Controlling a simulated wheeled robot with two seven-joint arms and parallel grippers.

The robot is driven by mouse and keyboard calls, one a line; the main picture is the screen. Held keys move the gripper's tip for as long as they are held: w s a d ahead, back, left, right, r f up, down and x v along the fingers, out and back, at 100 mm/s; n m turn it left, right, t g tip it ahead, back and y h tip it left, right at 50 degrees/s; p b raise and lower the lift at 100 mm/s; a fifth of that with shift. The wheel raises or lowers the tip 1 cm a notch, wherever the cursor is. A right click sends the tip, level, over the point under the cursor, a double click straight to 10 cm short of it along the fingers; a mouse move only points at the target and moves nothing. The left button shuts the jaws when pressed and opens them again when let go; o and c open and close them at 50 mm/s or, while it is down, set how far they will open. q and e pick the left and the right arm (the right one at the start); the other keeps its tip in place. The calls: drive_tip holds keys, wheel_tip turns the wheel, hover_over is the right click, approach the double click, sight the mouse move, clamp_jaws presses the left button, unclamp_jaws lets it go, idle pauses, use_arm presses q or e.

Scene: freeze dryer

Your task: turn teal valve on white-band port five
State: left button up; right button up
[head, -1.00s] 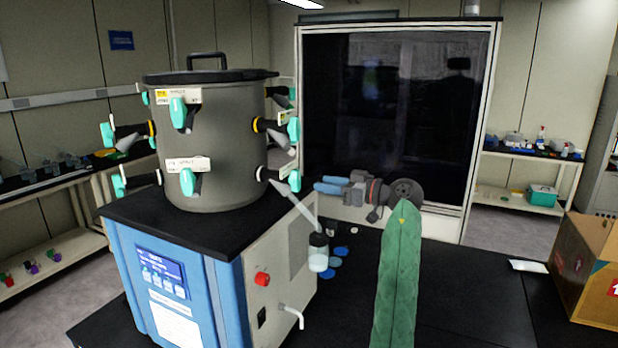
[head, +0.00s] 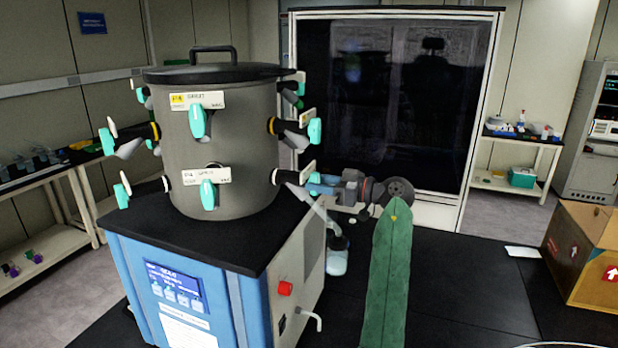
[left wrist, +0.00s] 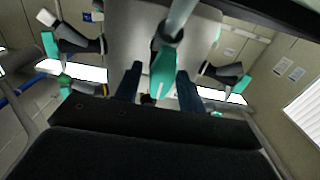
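The grey chamber (head: 222,150) carries ports with teal valves. The white-band port (head: 280,178) is at its lower right, with a glass tube running down to a flask (head: 337,256). Its teal valve (head: 308,173) is at the blue fingertips of my left gripper (head: 316,186), which reaches in from the right. In the left wrist view, a teal valve (left wrist: 163,76) lies between the two dark blue fingers of the gripper (left wrist: 157,88). The port's number is not readable. My right gripper is not in view.
Neighbouring teal valves stand close by, one on a yellow-band port (head: 315,131) above and one on the lower front (head: 208,195). The blue dryer base (head: 165,290) is below. A cardboard box (head: 590,250) is at right; the black table between is mostly clear.

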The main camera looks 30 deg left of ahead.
use_arm(q)
drive_tip(key=shift+d+r, duration=0.15)
drive_tip(key=shift+d, duration=0.15)
drive_tip(key=c, duration=0.3)
clamp_jaws()
drive_tip(key=shift+m+b, duration=0.4)
drive_tip(key=shift+b, duration=0.35)
drive_tip(key=shift+f+b, duration=0.2)
drive_tip(key=shift+b, duration=0.15)
drive_tip(key=shift+m+b, duration=0.65)
drive_tip(key=shift+m, duration=0.05)
drive_tip(key=shift+m+b, duration=0.6)
drive_tip(key=shift+b, duration=0.05)
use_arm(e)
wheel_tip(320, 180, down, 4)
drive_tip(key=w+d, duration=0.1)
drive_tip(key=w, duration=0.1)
use_arm(q)
drive_tip(key=m+b, duration=0.4)
drive_tip(key=m, duration=0.2)
drive_tip(key=shift+w+r+m, duration=0.1)
drive_tip(key=shift+m, duration=0.8)
drive_tip(key=shift+m+b, duration=0.3)
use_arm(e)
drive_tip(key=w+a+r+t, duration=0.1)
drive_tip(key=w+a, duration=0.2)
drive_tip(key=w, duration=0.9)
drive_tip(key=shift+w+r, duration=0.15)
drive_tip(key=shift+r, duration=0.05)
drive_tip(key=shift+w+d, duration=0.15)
